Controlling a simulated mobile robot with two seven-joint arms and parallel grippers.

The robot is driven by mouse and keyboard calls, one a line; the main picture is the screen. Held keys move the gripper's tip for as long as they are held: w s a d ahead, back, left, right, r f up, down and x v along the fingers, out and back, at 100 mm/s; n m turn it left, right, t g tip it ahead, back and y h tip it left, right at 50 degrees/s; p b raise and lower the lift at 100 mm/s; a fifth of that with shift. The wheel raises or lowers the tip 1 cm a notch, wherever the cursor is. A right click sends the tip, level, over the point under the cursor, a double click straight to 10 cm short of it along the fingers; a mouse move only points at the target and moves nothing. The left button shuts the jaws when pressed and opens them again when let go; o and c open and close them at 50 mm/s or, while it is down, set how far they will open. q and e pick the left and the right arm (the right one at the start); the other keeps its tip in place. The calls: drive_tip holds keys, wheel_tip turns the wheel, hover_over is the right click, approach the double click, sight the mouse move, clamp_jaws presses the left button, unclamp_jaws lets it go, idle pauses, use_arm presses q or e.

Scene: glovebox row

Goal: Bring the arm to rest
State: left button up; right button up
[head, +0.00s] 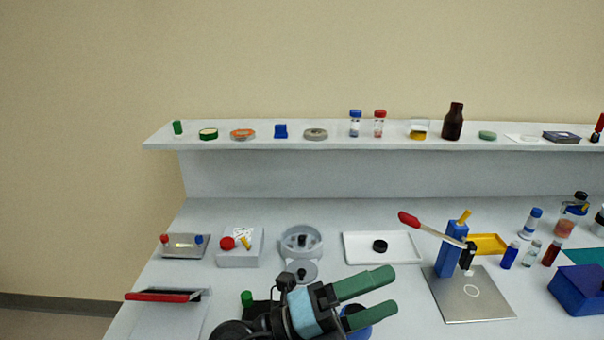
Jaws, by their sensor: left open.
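My left gripper (376,300) shows at the bottom middle of the head view, with two green fingers pointing right. It is open, and nothing shows between the fingers. It is over the front of the white bench (235,290). A blue round thing (358,326) is partly hidden below the fingers. My right gripper is not in view.
A blue press with a red-tipped lever (432,230) stands on a metal plate (472,296) right of the fingers. A white tray (360,248) holds a black disc. A round grey device (301,241) is behind my wrist. Several vials and a blue bin (582,291) are at right.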

use_arm(q)
drive_tip(key=w+a+n+t+y, duration=0.3)
drive_tip(key=a+n+t+y, duration=0.15)
drive_tip(key=n+t, duration=0.35)
drive_tip(key=w+a+n+t+y, duration=0.35)
drive_tip(key=a+n+t, duration=0.3)
drive_tip(key=n, duration=0.35)
drive_tip(key=w+a+f+n+y, duration=0.1)
drive_tip(key=a+f+n+y, duration=0.6)
drive_tip(key=a+n+y, duration=0.1)
drive_tip(key=s+a+f+n+g+y, duration=0.35)
drive_tip(key=s+a+f+g, duration=0.2)
drive_tip(key=f, duration=0.45)
drive_tip(key=s+a+f+n+g+y, duration=0.2)
drive_tip(key=s+a+f+n+g, duration=0.3)
drive_tip(key=f, duration=0.5)
drive_tip(key=s+a+f+g, duration=0.2)
drive_tip(key=s+f+g, duration=0.1)
drive_tip(key=s, duration=0.6)
drive_tip(key=s+a+f+g, duration=0.1)
drive_tip(key=s+f+g, duration=0.15)
drive_tip(key=s, duration=0.55)
drive_tip(key=w+d+f+t+h, duration=0.2)
drive_tip(key=w+f+t, duration=0.4)
drive_tip(key=f, duration=0.3)
drive_tip(key=shift+w+f+t, duration=0.2)
drive_tip(key=shift+f+t, duration=0.2)
drive_tip(key=shift+t, duration=0.05)
